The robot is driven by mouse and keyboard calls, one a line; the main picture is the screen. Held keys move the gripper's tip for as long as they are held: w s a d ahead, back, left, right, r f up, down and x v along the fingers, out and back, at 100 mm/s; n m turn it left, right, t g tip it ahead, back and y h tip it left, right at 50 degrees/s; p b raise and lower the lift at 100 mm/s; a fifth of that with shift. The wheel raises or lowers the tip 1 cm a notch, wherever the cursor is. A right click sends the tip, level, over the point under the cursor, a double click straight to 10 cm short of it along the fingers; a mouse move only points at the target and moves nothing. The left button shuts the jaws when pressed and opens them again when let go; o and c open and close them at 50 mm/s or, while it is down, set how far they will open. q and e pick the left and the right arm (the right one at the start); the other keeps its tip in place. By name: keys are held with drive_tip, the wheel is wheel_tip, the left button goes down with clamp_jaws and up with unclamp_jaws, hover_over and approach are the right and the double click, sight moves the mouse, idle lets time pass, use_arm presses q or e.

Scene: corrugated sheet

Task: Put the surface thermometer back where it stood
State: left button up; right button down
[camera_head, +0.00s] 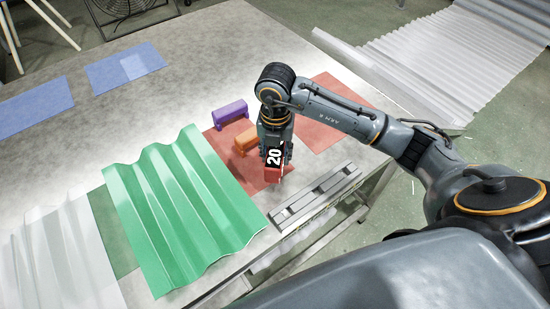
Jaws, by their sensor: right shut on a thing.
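My right gripper (275,160) points down over the red mat near the table's front edge. My left gripper is not in view.
A green corrugated sheet (180,210) lies left of the gripper, with a clear sheet (55,260) beyond it. A grey metal bar fixture (315,198) lines the front edge. Blue mats (125,66) lie at the back left. The table's middle (165,110) is clear.

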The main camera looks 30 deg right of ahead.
drive_tip(key=shift+w+d+f, duration=0.15)
drive_tip(key=shift+w+f, duration=0.35)
drive_tip(key=shift+f, duration=0.05)
wheel_tip(320, 180, down, 3)
drive_tip(key=shift+w+d+p, duration=0.1)
drive_tip(key=shift+w+p, duration=0.05)
drive_tip(key=shift+p, duration=0.45)
drive_tip(key=shift+f, duration=0.25)
drive_tip(key=shift+f, duration=0.2)
drive_tip(key=c, duration=0.8)
unclamp_jaws()
drive_tip(key=shift+r, duration=0.1)
